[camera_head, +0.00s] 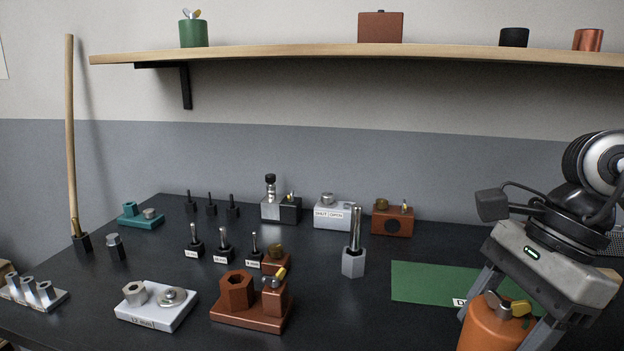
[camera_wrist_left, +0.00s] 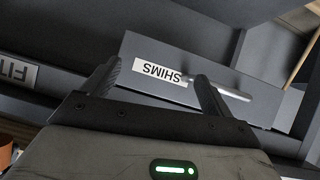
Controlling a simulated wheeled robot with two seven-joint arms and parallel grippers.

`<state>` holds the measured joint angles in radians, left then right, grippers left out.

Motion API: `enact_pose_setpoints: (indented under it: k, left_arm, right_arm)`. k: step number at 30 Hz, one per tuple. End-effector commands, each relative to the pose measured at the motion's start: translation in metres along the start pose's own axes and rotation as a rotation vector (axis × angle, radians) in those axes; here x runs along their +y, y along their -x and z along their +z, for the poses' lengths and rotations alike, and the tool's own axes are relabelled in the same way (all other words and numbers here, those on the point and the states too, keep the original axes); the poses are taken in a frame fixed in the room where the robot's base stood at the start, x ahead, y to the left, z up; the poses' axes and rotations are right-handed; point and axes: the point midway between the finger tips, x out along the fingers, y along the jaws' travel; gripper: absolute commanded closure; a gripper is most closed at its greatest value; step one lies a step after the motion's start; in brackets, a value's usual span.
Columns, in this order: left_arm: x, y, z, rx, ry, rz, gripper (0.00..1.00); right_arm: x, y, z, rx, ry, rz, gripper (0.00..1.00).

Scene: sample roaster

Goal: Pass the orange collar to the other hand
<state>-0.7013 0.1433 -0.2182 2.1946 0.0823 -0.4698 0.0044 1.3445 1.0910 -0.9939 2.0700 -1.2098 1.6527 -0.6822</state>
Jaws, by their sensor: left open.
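The orange collar (camera_head: 488,327) is a broad orange cylinder with a yellow and grey lever on top, at the bottom right of the head view. The bottom edge of the picture cuts it off. My right gripper (camera_head: 508,312) comes down from the upper right with one finger on each side of the collar and appears shut on it. My left gripper is outside the head view. In the left wrist view my left gripper (camera_wrist_left: 157,70) is open, with nothing between its fingers, facing a grey drawer front labelled SHIMS (camera_wrist_left: 160,73).
A dark table (camera_head: 330,310) carries holders, posts and small blocks. A green mat (camera_head: 430,283) lies left of my right gripper. A wooden shelf (camera_head: 330,52) holds a green collar (camera_head: 194,33) and other parts. A drawer handle (camera_wrist_left: 228,91) is near a left fingertip.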

Motion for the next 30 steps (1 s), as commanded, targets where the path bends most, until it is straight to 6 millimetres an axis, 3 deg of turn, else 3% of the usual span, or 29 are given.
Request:
enact_pose_setpoints:
  k: [9, 15, 21, 30]
  left_arm:
    - [-0.001, 0.005, -0.009, -0.012, -0.006, -0.007, 0.14]
    - [-0.002, 0.007, -0.015, -0.014, -0.009, -0.011, 0.14]
    - [-0.002, 0.006, -0.013, -0.024, -0.009, -0.014, 0.14]
    - [-0.002, 0.006, -0.012, -0.025, -0.009, -0.014, 0.14]
  right_arm:
    - [-0.024, -0.024, -0.004, 0.004, 0.711, 0.298, 0.81]
    - [-0.033, -0.043, -0.012, 0.008, 1.084, 0.454, 0.81]
    - [-0.037, -0.054, -0.018, 0.010, 1.284, 0.534, 0.81]
    - [-0.038, -0.057, -0.014, 0.009, 1.345, 0.555, 0.81]
